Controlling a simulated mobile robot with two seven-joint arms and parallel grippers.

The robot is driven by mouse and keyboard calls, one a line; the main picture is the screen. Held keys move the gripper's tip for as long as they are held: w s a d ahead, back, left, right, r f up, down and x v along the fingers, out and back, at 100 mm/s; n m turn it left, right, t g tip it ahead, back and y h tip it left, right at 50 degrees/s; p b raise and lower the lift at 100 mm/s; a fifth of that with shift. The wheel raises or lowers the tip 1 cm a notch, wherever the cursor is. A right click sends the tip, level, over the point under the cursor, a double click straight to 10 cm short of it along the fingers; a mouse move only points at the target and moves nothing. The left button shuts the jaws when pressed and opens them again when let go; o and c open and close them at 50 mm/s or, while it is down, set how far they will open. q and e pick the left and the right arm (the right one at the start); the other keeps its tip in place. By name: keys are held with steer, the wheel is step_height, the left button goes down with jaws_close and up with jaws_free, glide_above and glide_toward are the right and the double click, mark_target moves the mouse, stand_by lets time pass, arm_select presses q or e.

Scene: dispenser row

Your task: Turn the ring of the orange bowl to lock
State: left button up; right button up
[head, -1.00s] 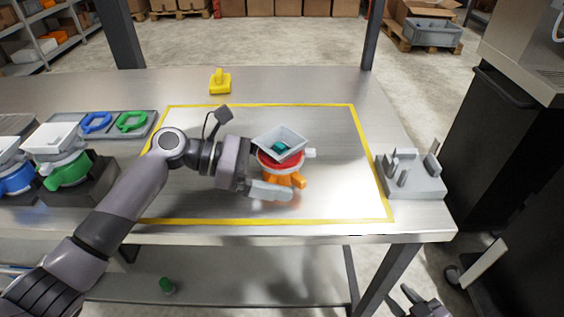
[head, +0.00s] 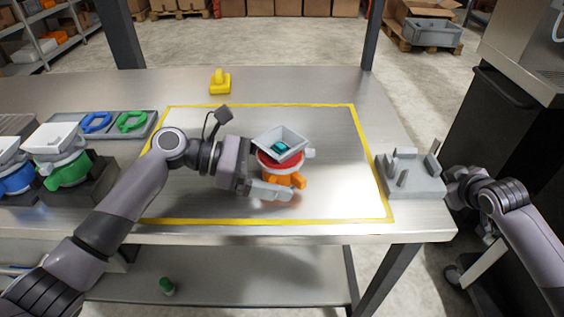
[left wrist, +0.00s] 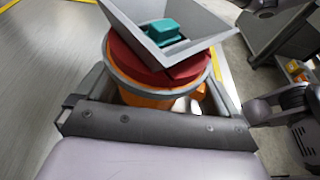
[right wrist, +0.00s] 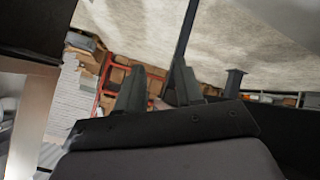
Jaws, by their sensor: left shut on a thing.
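The orange bowl (head: 290,181) stands inside the yellow outline on the table, with a red band (head: 279,162) and a tilted grey hopper (head: 290,138) on top. A teal block (head: 281,147) lies in the hopper. A grey ring (left wrist: 116,74) runs around the bowl below the red part in the left wrist view. A pale tab (head: 310,153) sticks out at its right. My left gripper (head: 272,182) is shut on the orange bowl from the left. My right gripper (right wrist: 160,82) is open and empty; in the head view it is beside the table's right edge.
A grey fixture (head: 412,182) with upright posts stands at the table's right end, close to my right arm. Green (head: 65,172) and blue (head: 14,178) dispensers stand at left. A tray (head: 150,118) holds blue and green rings. A yellow piece (head: 220,84) stands behind. The outlined area is otherwise clear.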

mark_target(314, 153)
steer(key=w+a+r+n+g+y, duration=0.2)
steer(key=w+a+r, duration=0.1)
steer(key=r, duration=0.8)
steer(key=s+a+r+n+y, duration=0.1)
steer(key=a+r, duration=0.1)
steer(key=a, duration=0.3)
steer(key=s+a+r+n+g+y, duration=0.1)
steer(key=a+r+y, duration=0.1)
steer(key=a, duration=0.2)
steer(key=s+a+r+n+g+y, duration=0.1)
steer(key=a+r, duration=0.1)
steer(key=a, duration=0.3)
steer(key=shift+s+a, duration=0.25)
steer(key=shift+a, duration=0.05)
steer(key=s+a+r+n+g+y, duration=0.2)
steer(key=s+a+r+n+g, duration=0.15)
steer(key=s+a, duration=0.45)
steer(key=x, duration=0.2)
steer(key=a+r+x, duration=0.1)
steer(key=x, duration=0.2)
steer(key=w+x, duration=0.1)
steer(key=x, duration=0.2)
steer(key=shift+a, duration=0.25)
steer(key=shift+a+f, duration=0.25)
steer(key=shift+f, duration=0.2)
steer(key=shift+s+a, duration=0.2)
steer(key=shift+s, duration=0.45)
steer(key=shift+s+a, duration=0.15)
steer(key=shift+s, duration=0.5)
